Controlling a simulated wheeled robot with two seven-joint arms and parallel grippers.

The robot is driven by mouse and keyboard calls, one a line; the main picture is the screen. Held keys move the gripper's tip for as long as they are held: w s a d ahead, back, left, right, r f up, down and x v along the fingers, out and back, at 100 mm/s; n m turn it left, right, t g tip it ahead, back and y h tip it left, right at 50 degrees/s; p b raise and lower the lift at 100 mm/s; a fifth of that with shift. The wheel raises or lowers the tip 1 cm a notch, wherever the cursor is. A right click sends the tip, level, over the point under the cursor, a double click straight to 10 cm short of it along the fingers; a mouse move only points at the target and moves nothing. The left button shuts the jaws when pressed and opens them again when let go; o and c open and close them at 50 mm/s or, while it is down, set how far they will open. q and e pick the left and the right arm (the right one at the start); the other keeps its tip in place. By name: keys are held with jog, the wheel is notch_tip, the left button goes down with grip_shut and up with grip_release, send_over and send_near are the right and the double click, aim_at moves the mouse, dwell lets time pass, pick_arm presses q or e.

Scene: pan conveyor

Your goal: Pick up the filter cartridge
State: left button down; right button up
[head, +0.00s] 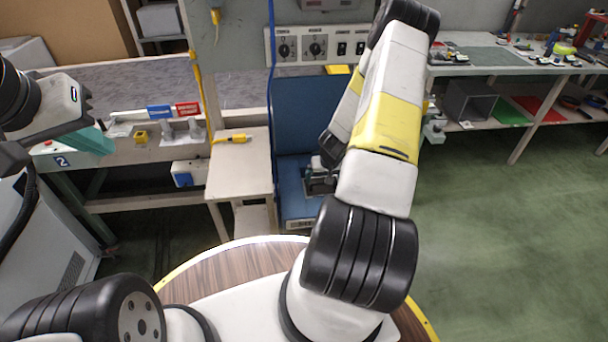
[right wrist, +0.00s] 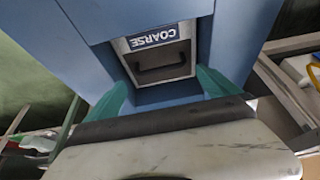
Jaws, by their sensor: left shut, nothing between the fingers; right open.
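The filter cartridge (right wrist: 158,62) is a grey square-fronted block with a dark handle and a "COARSE" label, set in a blue housing (right wrist: 60,50). In the right wrist view, my right gripper (right wrist: 166,88) is open, its two teal fingers left and right of the cartridge's lower part. Nothing is visibly gripped, and I cannot tell whether the fingers touch it. In the head view the cartridge is mostly hidden by my right arm, near the blue cabinet (head: 295,105). My left gripper (head: 95,139) is shut and empty at the left, above the bench edge.
A small pale table (head: 240,175) with a yellow tool stands left of the blue cabinet. A control panel (head: 320,45) with knobs is behind. A workbench (head: 490,58) with shelves is at the back right. The green floor (head: 500,230) at right is clear.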

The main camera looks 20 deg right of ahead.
aim_at(323, 183)
jog(key=x, duration=0.6)
jog(key=shift+f, duration=0.1)
jog(key=c, duration=1.6)
jog(key=shift+c, duration=0.9)
